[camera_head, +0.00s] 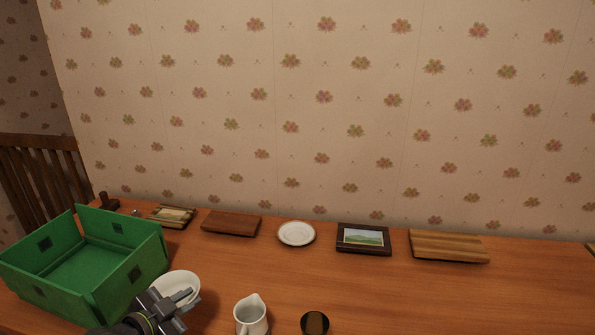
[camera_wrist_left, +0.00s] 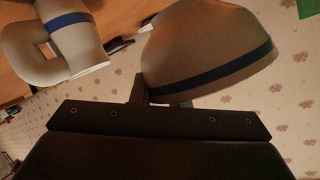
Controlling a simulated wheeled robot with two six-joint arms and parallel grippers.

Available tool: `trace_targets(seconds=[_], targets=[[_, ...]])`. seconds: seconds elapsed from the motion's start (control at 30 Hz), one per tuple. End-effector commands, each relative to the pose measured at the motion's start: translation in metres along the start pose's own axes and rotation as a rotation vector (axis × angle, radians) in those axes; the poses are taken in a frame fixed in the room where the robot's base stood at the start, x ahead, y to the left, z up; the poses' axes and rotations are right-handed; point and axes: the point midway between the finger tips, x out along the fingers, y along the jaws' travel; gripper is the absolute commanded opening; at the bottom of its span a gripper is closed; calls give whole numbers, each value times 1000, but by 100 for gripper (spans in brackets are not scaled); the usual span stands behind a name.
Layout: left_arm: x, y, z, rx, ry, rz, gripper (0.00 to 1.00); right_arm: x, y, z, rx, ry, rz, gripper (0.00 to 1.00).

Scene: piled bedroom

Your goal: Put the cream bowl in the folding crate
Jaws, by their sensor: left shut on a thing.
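The cream bowl (camera_head: 178,283) is beside the right wall of the green folding crate (camera_head: 130,290) in the head view. My left gripper (camera_head: 180,300) is shut on the bowl's near rim. In the left wrist view the bowl (camera_wrist_left: 205,45) shows its outer side with a blue band, and the gripper (camera_wrist_left: 165,100) meets its rim. The crate is open at the top, and the part of its floor I can see is empty. My right gripper is in neither view.
A cream jug (camera_head: 250,316) and a dark cup (camera_head: 315,323) stand at the front. A white saucer (camera_head: 296,233), a framed picture (camera_head: 363,238) and wooden boards (camera_head: 448,246) lie along the back. The table's right front is clear.

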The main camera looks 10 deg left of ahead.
Motion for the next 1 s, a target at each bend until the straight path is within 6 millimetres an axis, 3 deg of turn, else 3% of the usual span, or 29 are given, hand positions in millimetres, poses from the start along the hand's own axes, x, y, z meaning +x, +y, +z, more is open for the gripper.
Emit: trace_targets(seconds=[0.3,0.43,0.63,1.0], targets=[[-52,59,-56,32,55,90,0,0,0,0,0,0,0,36],[-74,76,-73,45,70,114,0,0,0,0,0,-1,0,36],[-91,88,-86,57,79,129,0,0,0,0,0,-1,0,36],[-93,89,-87,59,79,130,0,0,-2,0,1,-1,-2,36]])
